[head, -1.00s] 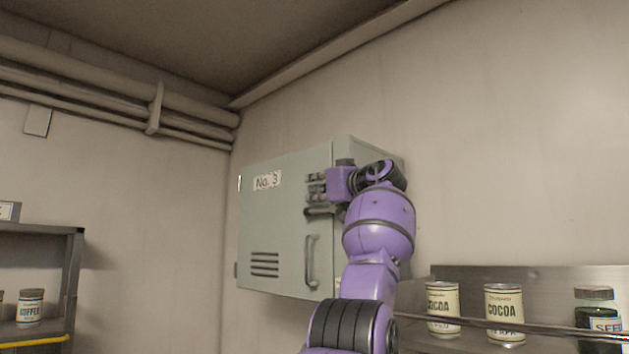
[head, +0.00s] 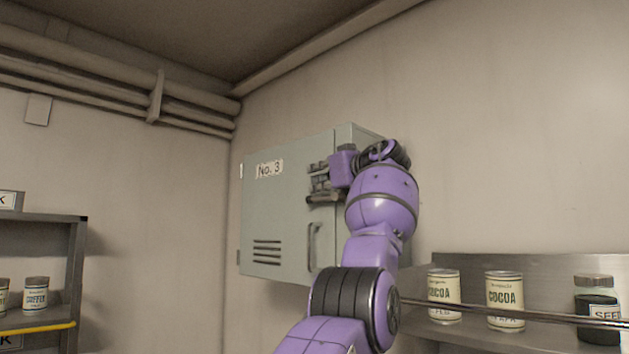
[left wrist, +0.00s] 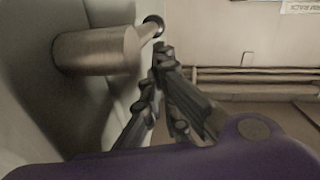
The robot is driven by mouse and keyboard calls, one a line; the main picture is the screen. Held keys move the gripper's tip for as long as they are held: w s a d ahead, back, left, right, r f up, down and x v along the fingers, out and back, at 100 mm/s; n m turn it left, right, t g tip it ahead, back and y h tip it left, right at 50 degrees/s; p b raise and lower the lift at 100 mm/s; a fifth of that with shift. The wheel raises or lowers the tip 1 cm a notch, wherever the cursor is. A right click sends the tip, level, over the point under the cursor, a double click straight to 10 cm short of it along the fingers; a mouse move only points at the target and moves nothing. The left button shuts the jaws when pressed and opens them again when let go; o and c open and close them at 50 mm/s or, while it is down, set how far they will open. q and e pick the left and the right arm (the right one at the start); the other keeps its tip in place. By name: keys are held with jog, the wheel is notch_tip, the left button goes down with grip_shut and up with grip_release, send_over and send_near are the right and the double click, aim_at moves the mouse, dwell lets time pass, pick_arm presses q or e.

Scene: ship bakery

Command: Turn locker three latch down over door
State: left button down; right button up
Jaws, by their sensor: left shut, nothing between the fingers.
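The grey locker (head: 275,222) marked No. 3 hangs on the wall in the head view, its door closed. My left gripper (head: 316,180) is shut and empty at the upper right of the door front. A dark latch bar (head: 323,198) lies roughly level just below the fingers, partly hidden by them. In the left wrist view a brushed metal cylinder with an arm, apparently the latch (left wrist: 97,51), stands out from the grey door surface, left of my shut fingertips (left wrist: 160,52). Whether they touch it I cannot tell. My right gripper is out of view.
A vertical door handle (head: 315,248) sits below the latch. A shelf at the right, with a rail (head: 520,314) in front, holds cocoa tins (head: 505,300) and a dark jar (head: 597,308). Shelving with tins (head: 36,295) stands at the left.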

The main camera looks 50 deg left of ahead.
pick_arm(q)
jog(key=d, duration=1.1)
jog(key=shift+d, duration=0.15)
jog(key=shift+s, duration=0.1)
